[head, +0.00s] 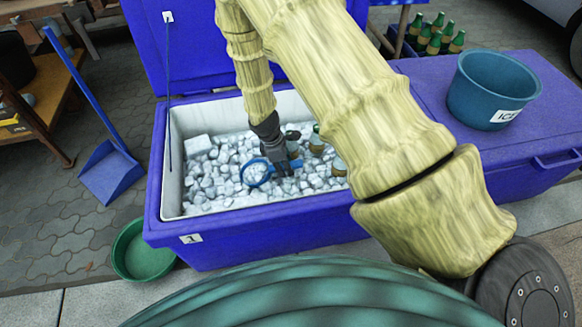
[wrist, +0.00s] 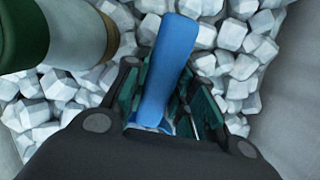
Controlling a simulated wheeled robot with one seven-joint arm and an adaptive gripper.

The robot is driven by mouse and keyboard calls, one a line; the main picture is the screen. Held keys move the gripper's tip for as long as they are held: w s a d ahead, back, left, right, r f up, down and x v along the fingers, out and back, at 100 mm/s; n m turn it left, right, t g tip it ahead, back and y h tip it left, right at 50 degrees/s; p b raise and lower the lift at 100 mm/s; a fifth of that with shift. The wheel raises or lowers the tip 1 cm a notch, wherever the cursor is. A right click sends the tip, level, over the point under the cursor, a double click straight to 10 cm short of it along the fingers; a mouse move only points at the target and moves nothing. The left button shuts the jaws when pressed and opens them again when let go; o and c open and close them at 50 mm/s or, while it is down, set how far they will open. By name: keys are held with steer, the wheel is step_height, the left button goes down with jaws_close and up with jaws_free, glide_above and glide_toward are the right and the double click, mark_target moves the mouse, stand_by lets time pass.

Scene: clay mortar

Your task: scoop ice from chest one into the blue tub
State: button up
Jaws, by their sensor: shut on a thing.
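Chest one (head: 215,243) is a blue cooler marked 1, its lid raised, full of white ice cubes (head: 215,165). My gripper (head: 283,166) is down inside it at the ice, shut on the blue scoop. The scoop's round blue head (head: 262,161) shows left of my gripper, low at the ice, with white cubes inside its rim; whether they lie in it cannot be told. The scoop's handle (wrist: 166,70) stands between my fingers in the wrist view. The blue tub (head: 490,88), labelled ICE, stands on the closed chest at the right; its visible inside looks empty.
Green bottles (head: 316,140) stick out of the ice beside my gripper; one bottle (wrist: 75,35) is close in the wrist view. The closed chest (head: 425,88) is at right. A green basin (head: 145,255) and blue dustpan (head: 110,172) are on the floor at left.

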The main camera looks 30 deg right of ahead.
mark_target(269, 168)
steer(key=shift+w+a+b, duration=0.3)
steer(key=shift+w+a, duration=0.1)
steer(key=shift+a, duration=0.45)
steer(key=shift+w+a+b, duration=0.35)
steer(key=shift+w+a, duration=0.05)
steer(key=shift+a, duration=0.45)
steer(key=shift+w+a+b, duration=0.3)
steer(key=shift+w+a, duration=0.1)
steer(key=shift+a, duration=0.45)
steer(key=shift+t+y, duration=0.3)
steer(key=shift+y, duration=0.3)
steer(key=r+p, duration=0.1)
steer(key=p, duration=0.1)
steer(key=r+p, duration=0.1)
steer(key=r, duration=0.1)
steer(key=r+p, duration=0.2)
steer(key=shift+s+d+r+p, duration=0.1)
steer(key=shift+d+p, duration=0.2)
step_height(269, 168, up, 21)
steer(key=s+d+p, duration=0.1)
steer(key=d+p, duration=0.1)
steer(key=p, duration=1.7)
steer(key=shift+r+y, duration=0.15)
steer(key=shift+y, duration=0.15)
steer(key=shift+d, duration=0.1)
